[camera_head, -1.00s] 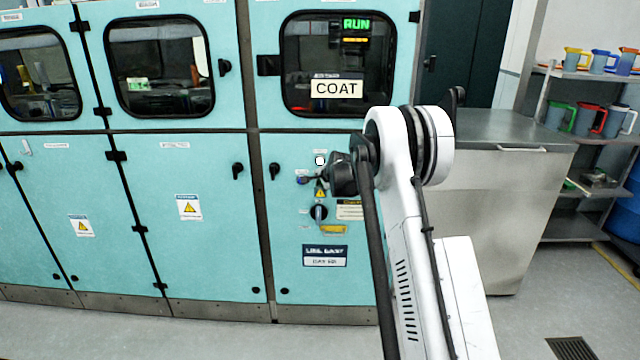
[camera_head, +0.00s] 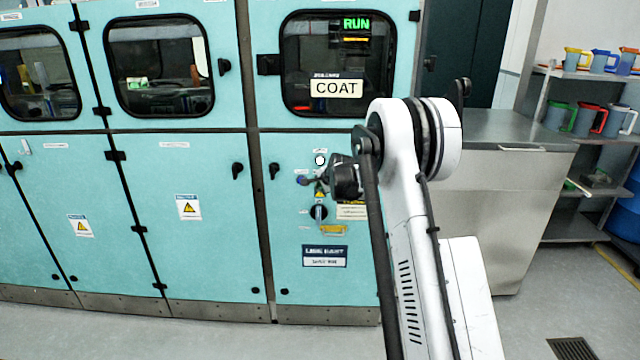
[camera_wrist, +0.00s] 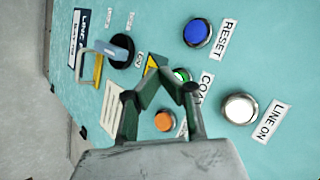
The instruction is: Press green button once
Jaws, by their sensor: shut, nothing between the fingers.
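The green button (camera_wrist: 181,75) is on the teal panel in the wrist view, labelled "COAT" and partly hidden by my gripper's fingers. My gripper (camera_wrist: 168,78) is shut and empty, its fingertips overlapping the lower left of the green button in the picture. I cannot tell whether they touch it. In the head view my gripper (camera_head: 321,182) is in front of the control panel below the "COAT" sign, and the green button cannot be made out there.
Around it are a blue RESET button (camera_wrist: 197,33), a white LINE ON button (camera_wrist: 239,108), an orange button (camera_wrist: 165,121) and a black rotary switch (camera_wrist: 121,50) with a padlock (camera_wrist: 98,66). A steel cabinet (camera_head: 490,215) stands to the right.

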